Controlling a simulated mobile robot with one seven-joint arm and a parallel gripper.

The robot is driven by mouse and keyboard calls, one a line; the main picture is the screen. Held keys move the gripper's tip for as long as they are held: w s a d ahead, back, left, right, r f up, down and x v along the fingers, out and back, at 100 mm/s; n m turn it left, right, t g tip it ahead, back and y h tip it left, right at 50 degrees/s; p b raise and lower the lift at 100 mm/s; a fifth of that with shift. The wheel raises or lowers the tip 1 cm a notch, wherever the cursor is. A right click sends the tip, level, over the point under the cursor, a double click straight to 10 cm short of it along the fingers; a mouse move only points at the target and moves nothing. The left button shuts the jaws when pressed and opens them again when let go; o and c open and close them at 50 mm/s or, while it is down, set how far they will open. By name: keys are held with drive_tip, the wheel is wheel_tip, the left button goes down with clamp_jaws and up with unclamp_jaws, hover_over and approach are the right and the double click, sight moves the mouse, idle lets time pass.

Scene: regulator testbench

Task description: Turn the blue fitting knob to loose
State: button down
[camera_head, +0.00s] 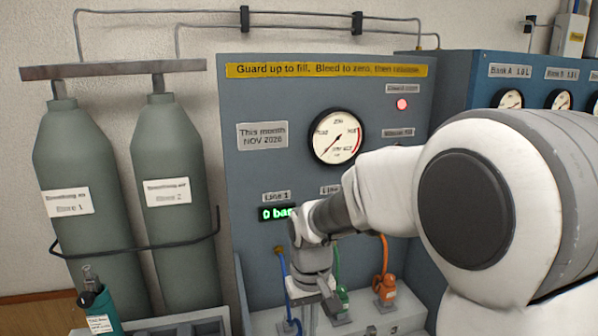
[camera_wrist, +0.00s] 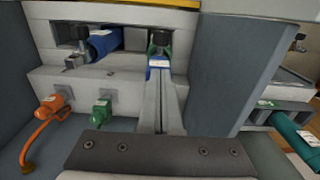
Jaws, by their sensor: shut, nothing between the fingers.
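The blue hose (camera_head: 283,268) runs down the left of the bench panel in the head view. Its lower end passes beside my gripper, and the blue fitting knob cannot be made out clearly there. My gripper (camera_head: 312,322) points down in front of this spot, shut and empty. In the wrist view my gripper's fingers (camera_wrist: 160,80) are together and cover the place beside the green fitting (camera_wrist: 102,111), so the blue fitting is not visible there. Whether the fingers touch it cannot be told. The Line 1 display (camera_head: 274,213) reads 0 bar and is partly covered by my arm.
The orange fitting (camera_wrist: 54,104) stands beyond the green one. A blue cylinder (camera_wrist: 106,42) lies in a bay, and a blue labelled object (camera_wrist: 158,64) shows past the fingertips. Gas bottles (camera_head: 172,200) stand left of the panel; a teal cylinder (camera_head: 100,312) is at lower left.

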drive_tip(key=shift+p, duration=0.3)
idle(0.5)
drive_tip(key=shift+s+d, duration=0.1)
wheel_tip(320, 180, up, 6)
drive_tip(key=p, duration=0.4)
drive_tip(key=shift+s+p, duration=0.25)
drive_tip(key=shift+p, duration=0.05)
drive_tip(key=shift+d, duration=0.1)
drive_tip(key=s+d+r+m+t, duration=0.1)
drive_tip(key=s+d+r+t, duration=0.1)
drive_tip(key=s+d+r, duration=0.3)
drive_tip(key=s+d+r+m+t, duration=0.2)
drive_tip(key=s+d+r, duration=0.4)
drive_tip(key=s, duration=0.5)
drive_tip(key=shift+d+r+t, duration=0.3)
drive_tip(key=shift+r+t, duration=0.15)
drive_tip(key=shift+t, duration=0.35)
